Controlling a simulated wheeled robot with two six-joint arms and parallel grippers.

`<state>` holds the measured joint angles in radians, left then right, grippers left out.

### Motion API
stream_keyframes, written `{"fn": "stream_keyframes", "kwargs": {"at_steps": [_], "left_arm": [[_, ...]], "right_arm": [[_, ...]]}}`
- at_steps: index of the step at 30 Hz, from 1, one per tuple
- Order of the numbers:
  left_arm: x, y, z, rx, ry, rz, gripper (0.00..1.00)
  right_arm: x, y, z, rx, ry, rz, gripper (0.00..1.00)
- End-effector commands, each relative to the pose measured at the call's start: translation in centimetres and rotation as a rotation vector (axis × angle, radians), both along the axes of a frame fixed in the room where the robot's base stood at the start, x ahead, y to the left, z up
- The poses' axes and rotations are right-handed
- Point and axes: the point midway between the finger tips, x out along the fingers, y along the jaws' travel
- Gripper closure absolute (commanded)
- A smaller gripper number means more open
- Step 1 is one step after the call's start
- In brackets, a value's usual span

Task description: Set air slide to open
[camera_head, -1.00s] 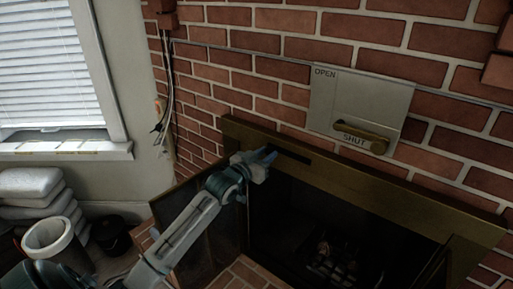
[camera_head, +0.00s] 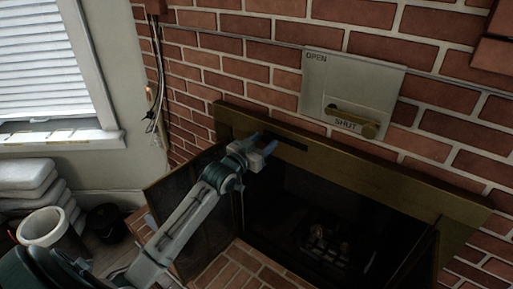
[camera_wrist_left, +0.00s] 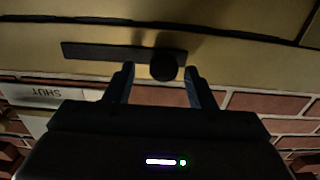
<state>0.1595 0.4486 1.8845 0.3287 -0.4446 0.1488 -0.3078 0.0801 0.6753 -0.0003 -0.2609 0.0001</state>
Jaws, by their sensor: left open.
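A dark slot (camera_head: 288,142) runs along the brass top bar of the fireplace. In the left wrist view, the slot (camera_wrist_left: 105,52) ends at a round black knob (camera_wrist_left: 166,67). My left gripper (camera_head: 263,141) is open at the slot's left end in the head view. In the left wrist view, its fingers (camera_wrist_left: 158,84) stand on either side of the knob, with gaps showing. The knob is not clear in the head view. Above, a grey plate (camera_head: 377,77) reads OPEN at its top left and SHUT below its brass handle (camera_head: 352,120). My right gripper is out of view.
The brass top bar (camera_head: 400,193) spans the dark firebox, with a door panel (camera_head: 180,190) swung out at left. A white bucket (camera_head: 42,226), stacked sacks (camera_head: 25,180) and a dark pot (camera_head: 105,220) stand at left. Cables (camera_head: 153,90) hang on the brick wall.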

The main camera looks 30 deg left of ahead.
Motion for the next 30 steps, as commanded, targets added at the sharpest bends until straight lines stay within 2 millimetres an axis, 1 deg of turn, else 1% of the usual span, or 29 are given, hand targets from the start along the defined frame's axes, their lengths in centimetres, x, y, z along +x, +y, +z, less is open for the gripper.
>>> {"fn": "stream_keyframes", "kwargs": {"at_steps": [4,9,12,15,21,30], "left_arm": [[-1.9,0.2,-0.2,0.006,0.003,-0.001,0.5],[-5.3,0.3,-0.2,0.007,0.002,-0.003,0.5],[-7.1,0.4,-0.2,0.008,0.003,-0.002,0.5],[-8.5,0.5,-0.2,0.007,0.002,-0.002,0.5],[-10.1,0.6,-0.1,0.002,0.002,-0.002,0.5],[-10.4,0.6,0.0,-0.001,0.0,-0.002,0.5]], "right_arm": [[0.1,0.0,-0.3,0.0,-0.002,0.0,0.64],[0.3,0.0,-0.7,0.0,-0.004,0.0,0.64],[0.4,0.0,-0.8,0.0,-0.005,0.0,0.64],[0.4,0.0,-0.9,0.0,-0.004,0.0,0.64],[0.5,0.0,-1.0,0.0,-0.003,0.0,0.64],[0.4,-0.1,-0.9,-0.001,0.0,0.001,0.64]]}}
